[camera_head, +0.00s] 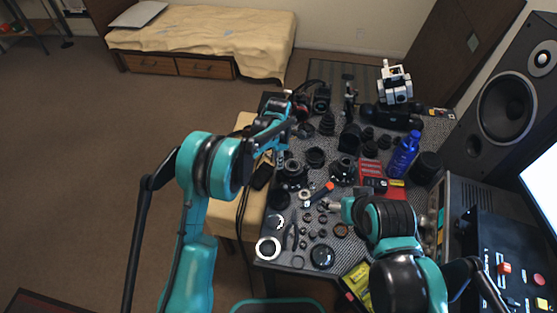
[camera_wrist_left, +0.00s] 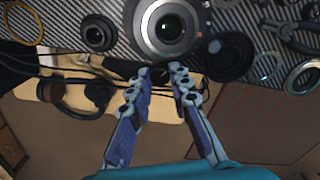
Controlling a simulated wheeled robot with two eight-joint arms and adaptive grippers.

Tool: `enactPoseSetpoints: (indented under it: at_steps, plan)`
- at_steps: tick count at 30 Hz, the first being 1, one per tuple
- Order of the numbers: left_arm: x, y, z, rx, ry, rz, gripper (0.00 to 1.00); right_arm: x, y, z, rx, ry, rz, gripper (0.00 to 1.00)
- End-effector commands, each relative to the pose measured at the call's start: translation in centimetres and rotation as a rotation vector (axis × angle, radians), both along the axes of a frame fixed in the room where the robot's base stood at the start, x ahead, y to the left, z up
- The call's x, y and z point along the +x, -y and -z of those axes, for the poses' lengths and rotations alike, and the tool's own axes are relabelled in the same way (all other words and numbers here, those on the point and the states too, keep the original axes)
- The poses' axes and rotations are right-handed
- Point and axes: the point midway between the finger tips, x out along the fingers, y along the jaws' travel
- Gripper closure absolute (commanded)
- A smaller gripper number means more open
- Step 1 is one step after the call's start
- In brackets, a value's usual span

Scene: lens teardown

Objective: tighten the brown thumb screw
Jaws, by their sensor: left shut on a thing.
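My left gripper (camera_head: 281,158) points down at the left edge of the work table, beside a large black lens (camera_head: 293,174). In the left wrist view its two fingers (camera_wrist_left: 161,72) are closed around a small dark thing just below the lens (camera_wrist_left: 168,25). The fingers hide most of the held thing, and I cannot make out its colour or whether it is the brown thumb screw. I cannot pick out the brown thumb screw elsewhere. My right gripper (camera_head: 336,205) is low over the table, near an orange-handled screwdriver (camera_head: 319,193); its jaw opening is unclear.
The mat-covered table (camera_head: 271,205) is crowded with lenses, rings and small parts. Pliers (camera_wrist_left: 292,38) and a smaller lens (camera_wrist_left: 98,33) show in the left wrist view. Cables hang at the table edge.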

Motion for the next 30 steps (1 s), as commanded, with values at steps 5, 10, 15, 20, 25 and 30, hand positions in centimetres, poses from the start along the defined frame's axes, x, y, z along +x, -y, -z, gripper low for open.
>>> enactPoseSetpoints:
  at_steps: [5, 10, 15, 20, 25, 30]
  plan:
    - [0.00, 0.00, 0.01, 0.000, 0.000, 0.035, 1.00, 0.00, 0.00, 0.07, 0.000, 0.000, 0.000, 0.26]
    - [0.00, 0.00, 0.03, 0.000, 0.000, 0.121, 1.00, 0.00, 0.00, 0.19, 0.000, 0.000, 0.000, 0.26]
    - [0.00, 0.00, 0.04, 0.000, 0.000, 0.257, 1.00, 0.00, 0.00, 0.37, 0.000, 0.000, 0.000, 0.26]
    - [-0.01, 0.00, 0.04, 0.000, 0.000, 0.408, 1.00, 0.00, 0.00, 0.53, 0.000, 0.000, 0.000, 0.26]
    - [-0.01, 0.00, 0.03, 0.000, 0.000, 0.570, 1.00, 0.00, 0.00, 0.67, 0.000, 0.000, 0.000, 0.26]
    - [0.00, 0.00, 0.03, 0.000, 0.000, 0.722, 1.00, 0.00, 0.00, 0.79, 0.000, 0.000, 0.000, 0.26]
